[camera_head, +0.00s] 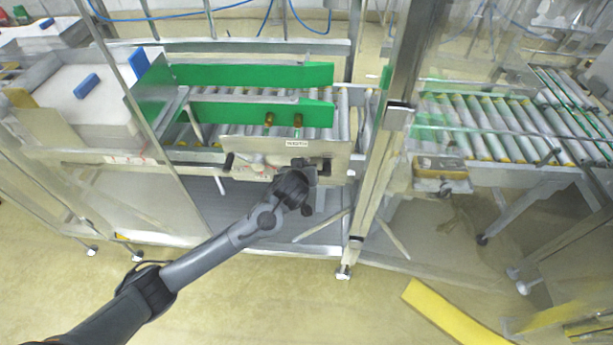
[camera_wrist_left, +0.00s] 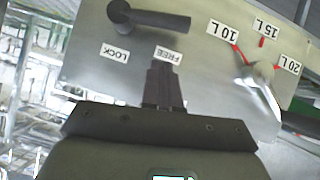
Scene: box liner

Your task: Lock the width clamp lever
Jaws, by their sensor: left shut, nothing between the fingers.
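The width clamp lever (camera_wrist_left: 155,18) is a black handle on a grey metal panel (camera_wrist_left: 212,75) in the left wrist view. Its round pivot is at the left and its handle points right, above the FREE label (camera_wrist_left: 168,54). The LOCK label (camera_wrist_left: 115,53) is below the pivot. My left gripper (camera_wrist_left: 164,68) is shut and empty, its fingertips by the FREE label, apart from the lever in the picture. In the head view the left gripper (camera_head: 303,168) is at the panel's lower right and the lever is hard to make out. My right gripper is not in view.
A size dial (camera_wrist_left: 262,75) with a metal pointer and 10 L, 15 L and 20 L labels is right of the fingers. Green guides (camera_head: 250,75) and rollers lie behind the panel. A clear-walled frame post (camera_head: 375,190) stands to the right. Open floor lies in front.

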